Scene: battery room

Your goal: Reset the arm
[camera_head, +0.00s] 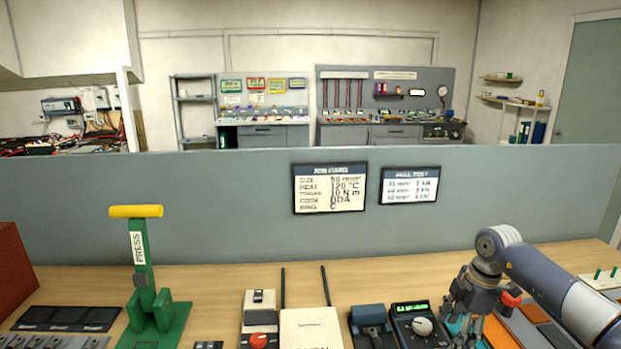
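My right arm comes in from the right edge of the head view. Its gripper (470,325) points down over the right part of the bench, beside a device with a green display (411,308). A teal item (455,327) shows behind and around the fingers. The fingertips are near the bottom edge, and I cannot tell whether they are apart or closed, or whether they touch anything. A red knob (511,298) shows just right of the gripper. My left arm and gripper are not in view.
A green press with a yellow handle (136,211) stands upright at the left of the wooden bench (230,285). A white box with two rods (311,328) and a red-knobbed device (259,325) sit mid-front. A grey partition (230,205) closes the back. Bare wood runs along it.

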